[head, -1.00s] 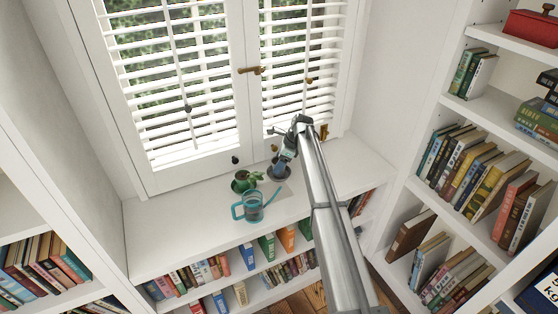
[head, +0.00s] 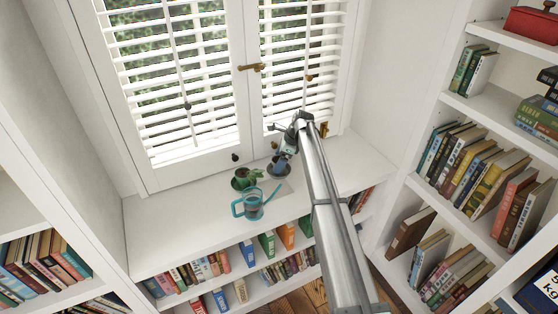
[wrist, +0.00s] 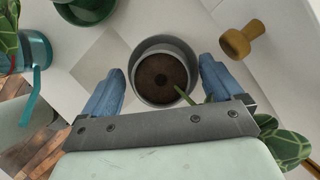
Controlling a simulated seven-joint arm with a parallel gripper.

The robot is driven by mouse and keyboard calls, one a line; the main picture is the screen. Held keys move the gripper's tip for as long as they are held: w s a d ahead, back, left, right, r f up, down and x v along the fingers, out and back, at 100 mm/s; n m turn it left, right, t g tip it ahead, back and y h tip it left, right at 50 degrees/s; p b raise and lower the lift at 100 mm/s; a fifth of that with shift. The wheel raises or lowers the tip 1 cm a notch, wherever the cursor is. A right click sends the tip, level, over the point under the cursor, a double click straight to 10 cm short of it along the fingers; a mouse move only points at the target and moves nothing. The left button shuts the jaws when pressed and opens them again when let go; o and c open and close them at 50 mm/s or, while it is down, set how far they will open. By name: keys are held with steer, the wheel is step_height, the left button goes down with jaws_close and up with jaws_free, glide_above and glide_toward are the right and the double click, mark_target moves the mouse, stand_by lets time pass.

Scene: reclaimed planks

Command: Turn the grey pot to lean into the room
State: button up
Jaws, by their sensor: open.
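The grey pot (wrist: 160,72) stands upright on the white sill, seen from above in the wrist view with dark soil inside. A green stem rises from the soil toward the lower right, where leaves (wrist: 285,145) show past my gripper's body. The middle of the plant is hidden. My gripper (wrist: 162,85) is open, with one blue finger on each side of the pot. I cannot tell whether either finger touches it. In the head view the pot (head: 280,172) is partly covered by my gripper (head: 283,158).
A green pot (head: 246,183) with a leafy plant stands just left of the grey pot. A teal watering can (head: 252,205) stands in front, its spout pointing right. A wooden knob (wrist: 240,40) is close to the grey pot. The sill's left part is clear.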

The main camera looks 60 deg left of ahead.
steer(key=v, duration=1.3)
